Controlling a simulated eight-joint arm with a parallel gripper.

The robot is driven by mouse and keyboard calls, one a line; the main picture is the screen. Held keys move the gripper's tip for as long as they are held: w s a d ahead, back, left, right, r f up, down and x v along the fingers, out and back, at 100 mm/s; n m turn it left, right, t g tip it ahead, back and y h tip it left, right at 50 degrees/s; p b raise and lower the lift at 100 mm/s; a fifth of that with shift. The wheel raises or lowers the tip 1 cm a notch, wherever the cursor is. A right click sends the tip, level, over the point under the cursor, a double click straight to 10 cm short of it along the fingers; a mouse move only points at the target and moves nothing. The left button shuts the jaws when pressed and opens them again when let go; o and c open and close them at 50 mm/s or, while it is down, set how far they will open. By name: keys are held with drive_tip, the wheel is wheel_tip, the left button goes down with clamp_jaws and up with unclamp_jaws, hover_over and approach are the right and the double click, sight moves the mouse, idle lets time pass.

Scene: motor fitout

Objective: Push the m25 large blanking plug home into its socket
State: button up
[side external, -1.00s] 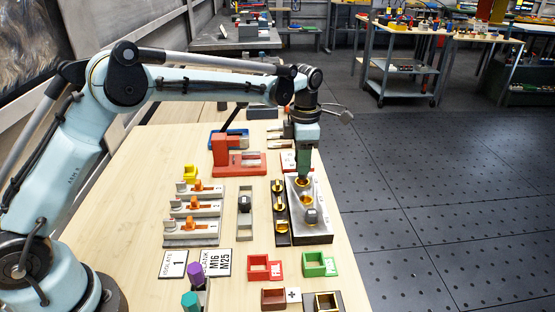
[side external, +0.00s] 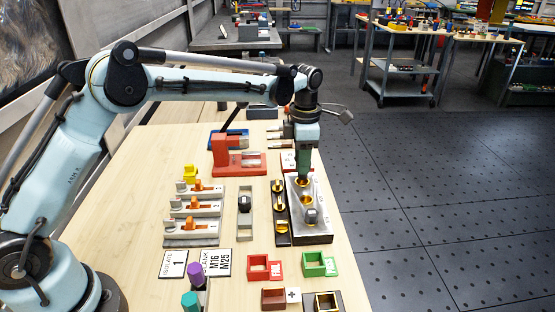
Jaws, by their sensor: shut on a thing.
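My gripper (side external: 303,176) points straight down over the far end of the grey metal block (side external: 318,234) and is shut. The m25 large blanking plug in its jaws is too small and covered to make out clearly. The fingertips are right at a gold-rimmed socket (side external: 303,183) in the block's top. I cannot tell how deep the plug sits. A second gold ring (side external: 306,198) shows just nearer. A grey hex-headed piece (side external: 311,215) stands at the block's near end.
A black strip with gold fittings (side external: 280,212) lies left of the block, then a narrow tray (side external: 245,225) holding a dark piece. A red stand (side external: 224,155) is behind. Red (side external: 259,268) and green (side external: 320,264) bins stand in front. Bare wood lies between.

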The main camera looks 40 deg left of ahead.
drive_tip(key=shift+f, duration=1.5)
drive_tip(key=o, duration=1.1)
wheel_tip(320, 180, up, 12)
idle(0.4)
